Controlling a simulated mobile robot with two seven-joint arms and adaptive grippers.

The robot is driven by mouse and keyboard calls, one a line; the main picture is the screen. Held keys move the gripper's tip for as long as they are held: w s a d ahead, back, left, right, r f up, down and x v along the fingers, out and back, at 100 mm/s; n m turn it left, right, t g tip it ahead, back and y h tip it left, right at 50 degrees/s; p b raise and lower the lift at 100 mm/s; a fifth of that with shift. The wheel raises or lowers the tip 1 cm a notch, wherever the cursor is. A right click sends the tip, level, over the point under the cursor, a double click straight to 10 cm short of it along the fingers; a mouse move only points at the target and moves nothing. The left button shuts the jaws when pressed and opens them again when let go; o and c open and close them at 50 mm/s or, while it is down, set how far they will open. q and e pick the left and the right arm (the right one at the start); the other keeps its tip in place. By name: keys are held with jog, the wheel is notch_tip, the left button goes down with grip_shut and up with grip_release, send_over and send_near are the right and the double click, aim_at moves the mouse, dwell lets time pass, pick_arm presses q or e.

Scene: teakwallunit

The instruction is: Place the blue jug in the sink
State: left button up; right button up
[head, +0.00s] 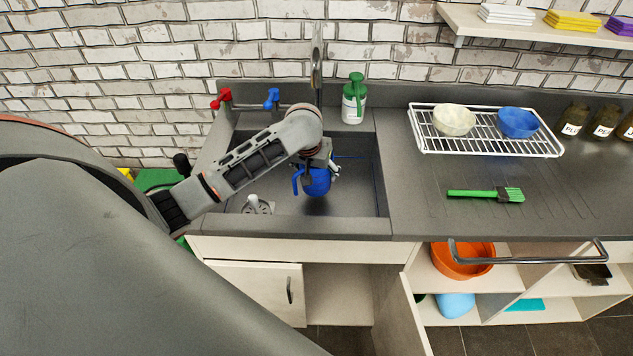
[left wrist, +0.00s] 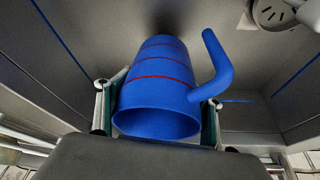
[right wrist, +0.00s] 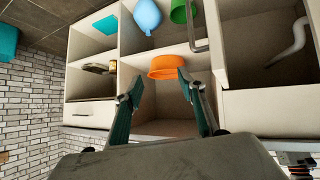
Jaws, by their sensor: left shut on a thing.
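The blue jug (head: 316,182) is inside the grey sink basin (head: 355,195), under my left gripper (head: 318,163). In the left wrist view the jug (left wrist: 155,85) shows its red rings, its open rim toward the camera and its handle to the right. My left gripper (left wrist: 158,112) has a finger on each side of the jug and is shut on it. The jug's base is close to the basin floor; I cannot tell whether it touches. My right gripper (right wrist: 155,85) is open and empty, in front of the cabinet shelves.
A drain (head: 257,205) is at the basin's left. A green bottle (head: 353,103) and the tap (head: 316,60) stand behind the basin. A white rack (head: 480,140) with two bowls and a green brush (head: 487,195) lie on the counter to the right. A cabinet door (head: 400,315) stands open below.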

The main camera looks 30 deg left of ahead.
aim_at(317, 182)
pick_arm(q)
jog(key=shift+f, duration=2)
jog(key=shift+f, duration=0.15)
jog(key=o, duration=1.2)
jog(key=shift+o, duration=0.2)
jog(key=shift+r, duration=0.5)
jog(key=v, duration=1.1)
jog(key=shift+s, duration=0.2)
jog(key=shift+d+r, duration=0.1)
jog(key=shift+d, duration=0.1)
